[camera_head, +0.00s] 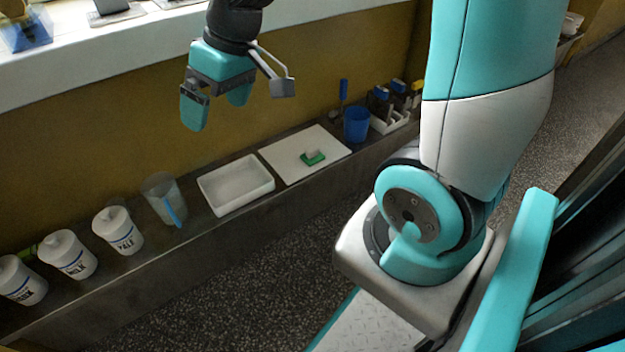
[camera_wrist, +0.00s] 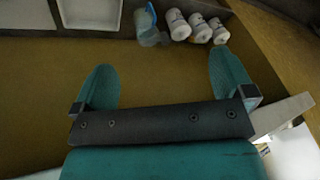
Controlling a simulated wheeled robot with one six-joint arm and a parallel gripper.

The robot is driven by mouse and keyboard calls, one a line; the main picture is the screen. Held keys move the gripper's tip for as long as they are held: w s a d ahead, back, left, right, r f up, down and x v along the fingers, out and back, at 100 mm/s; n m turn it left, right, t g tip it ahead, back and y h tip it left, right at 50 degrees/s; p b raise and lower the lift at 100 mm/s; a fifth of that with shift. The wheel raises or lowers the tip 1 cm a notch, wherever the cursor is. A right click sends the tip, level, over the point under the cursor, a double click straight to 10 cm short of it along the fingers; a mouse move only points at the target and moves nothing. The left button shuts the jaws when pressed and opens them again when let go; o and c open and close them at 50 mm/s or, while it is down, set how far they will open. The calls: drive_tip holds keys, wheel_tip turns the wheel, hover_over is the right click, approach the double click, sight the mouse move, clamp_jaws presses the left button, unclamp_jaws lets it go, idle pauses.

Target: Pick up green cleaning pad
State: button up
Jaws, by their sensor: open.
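The green cleaning pad (camera_head: 312,158) lies on a flat white board (camera_head: 288,166) on the low shelf, with a pale block-like top part. My gripper (camera_head: 214,108) is open and empty. It hangs well above the shelf, to the left of the pad and higher in the head view. In the wrist view my gripper (camera_wrist: 162,88) shows its two teal fingers spread apart with nothing between them. The pad does not show in the wrist view.
A white tray (camera_head: 236,186) sits left of the board. A clear jug (camera_head: 162,199) and several white labelled tubs (camera_head: 118,231) stand further left. A blue cup (camera_head: 357,124) and a white rack (camera_head: 390,122) stand right of the board. A pale ledge (camera_head: 130,38) runs above.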

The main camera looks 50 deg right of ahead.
drive_tip(key=w+d+f+m+h+b, duration=0.1)
drive_tip(key=w+d+f+b, duration=0.15)
drive_tip(key=f, duration=0.35)
drive_tip(key=w+d+f+m+b, duration=0.1)
drive_tip(key=w+d+f+b, duration=0.15)
drive_tip(key=d+f, duration=0.2)
drive_tip(key=m+t+h+b, duration=0.2)
drive_tip(key=m+h+b, duration=0.1)
drive_tip(key=m+b, duration=0.1)
approach(314, 150)
drive_tip(key=shift+h, duration=0.3)
drive_tip(key=b+x, duration=0.2)
drive_tip(key=b, duration=0.1)
drive_tip(key=a+b+x, duration=0.1)
drive_tip(key=b+x, duration=0.2)
drive_tip(key=shift+w+a+f+b, duration=0.1)
drive_tip(key=shift+w+f+b, duration=0.1)
drive_tip(key=shift+f+b, duration=0.15)
drive_tip(key=b+x, duration=0.1)
drive_tip(key=x, duration=0.1)
drive_tip(key=b+x, duration=0.1)
drive_tip(key=b, duration=0.1)
drive_tip(key=b+x, duration=0.1)
drive_tip(key=x, duration=0.1)
drive_tip(key=shift+w+d+f+b, duration=0.15)
drive_tip(key=shift+d+f+b, duration=0.15)
drive_tip(key=shift+d, duration=0.05)
drive_tip(key=shift+r, duration=0.1)
drive_tip(key=c, duration=0.9)
